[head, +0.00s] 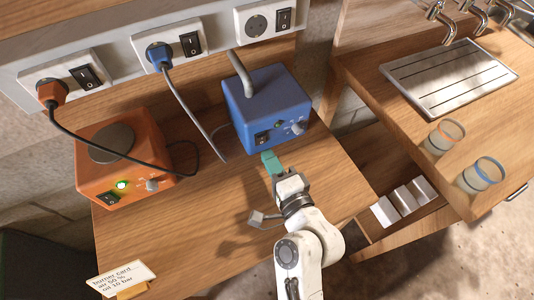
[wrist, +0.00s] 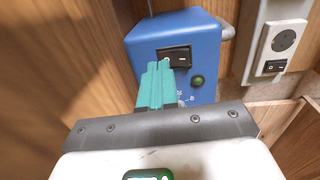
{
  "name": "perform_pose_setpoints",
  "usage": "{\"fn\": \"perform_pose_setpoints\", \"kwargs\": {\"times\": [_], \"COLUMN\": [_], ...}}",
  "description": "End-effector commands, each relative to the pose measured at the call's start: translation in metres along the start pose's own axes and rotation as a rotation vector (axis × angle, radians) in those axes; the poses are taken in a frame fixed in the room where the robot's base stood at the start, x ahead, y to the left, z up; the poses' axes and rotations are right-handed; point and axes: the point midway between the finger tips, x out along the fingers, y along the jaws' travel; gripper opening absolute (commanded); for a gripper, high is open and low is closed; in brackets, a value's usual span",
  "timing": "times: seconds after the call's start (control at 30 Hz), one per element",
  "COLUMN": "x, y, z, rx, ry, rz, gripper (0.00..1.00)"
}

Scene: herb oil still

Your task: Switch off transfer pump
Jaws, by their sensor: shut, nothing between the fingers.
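The blue box (head: 265,105) with a bent grey pipe on top, apparently the transfer pump, stands on the wooden bench. Its front has a black rocker switch (head: 262,138), a green lamp (head: 280,124) and a grey knob (head: 297,128). The lamp looks dark green; I cannot tell if it glows. My gripper (head: 271,162) is shut and empty, its teal fingers just in front of the box. In the wrist view the fingertips (wrist: 158,68) overlap the lower edge of the rocker switch (wrist: 176,55); I cannot tell whether they touch it.
An orange box (head: 125,160) with a round plate and a lit green lamp stands left. Wall sockets with switches carry an orange plug (head: 50,90) and a blue plug (head: 159,55); cables hang in front. A card (head: 122,278) stands front left. A counter with glasses (head: 444,137) is right.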

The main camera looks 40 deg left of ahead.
Motion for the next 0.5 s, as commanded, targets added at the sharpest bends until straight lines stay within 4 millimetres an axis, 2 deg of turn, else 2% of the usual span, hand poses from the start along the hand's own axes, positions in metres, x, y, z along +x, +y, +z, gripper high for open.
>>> {"fn": "perform_pose_setpoints", "kwargs": {"times": [0.1,0.3,0.5], "x": [-0.025,-0.062,-0.082], "y": [0.002,0.002,0.001], "z": [-0.001,0.000,0.000], "rx": [0.000,0.000,0.000], "ry": [0.003,0.002,0.001], "rz": [0.001,0.001,0.000], "gripper": [0.00,0.00,0.00]}}
